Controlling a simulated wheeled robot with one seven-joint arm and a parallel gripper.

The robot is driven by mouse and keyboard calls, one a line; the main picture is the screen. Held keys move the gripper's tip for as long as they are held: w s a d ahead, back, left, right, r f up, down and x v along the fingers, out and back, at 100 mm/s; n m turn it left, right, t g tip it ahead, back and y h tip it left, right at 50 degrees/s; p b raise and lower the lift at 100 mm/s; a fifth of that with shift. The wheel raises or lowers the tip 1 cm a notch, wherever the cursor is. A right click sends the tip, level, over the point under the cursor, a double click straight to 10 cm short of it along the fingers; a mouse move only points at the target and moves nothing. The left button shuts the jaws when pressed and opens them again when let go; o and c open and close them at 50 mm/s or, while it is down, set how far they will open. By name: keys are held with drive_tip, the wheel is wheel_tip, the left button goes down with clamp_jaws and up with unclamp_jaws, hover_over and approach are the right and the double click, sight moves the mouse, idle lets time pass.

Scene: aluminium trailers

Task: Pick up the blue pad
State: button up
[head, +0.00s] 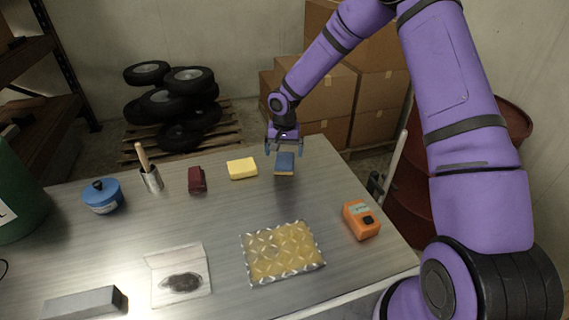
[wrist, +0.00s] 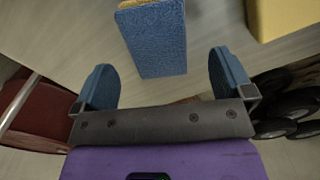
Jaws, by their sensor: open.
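The blue pad (head: 285,161) lies near the far edge of the metal table (head: 215,215), with a yellowish layer showing along its near side. It also shows in the wrist view (wrist: 155,38), at the top middle, ahead of the fingertips. My gripper (head: 285,149) is above the far edge of the table, just behind the pad. In the wrist view my gripper (wrist: 160,75) has its two blue fingers spread wide, with nothing between them. The pad is lined up roughly with the gap between the fingers. I cannot tell the exact height between them.
A yellow sponge (head: 242,169) lies just left of the pad, and a dark red block (head: 197,180) further left. A metal cup with a brush (head: 152,180) and a blue tin (head: 103,197) stand left. An orange device (head: 361,219) and a patterned yellow sheet (head: 282,252) lie nearer.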

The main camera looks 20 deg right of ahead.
sight(285, 159)
wheel_tip(285, 159, down, 4)
drive_tip(key=shift+f, duration=0.15)
drive_tip(key=c, duration=1.1)
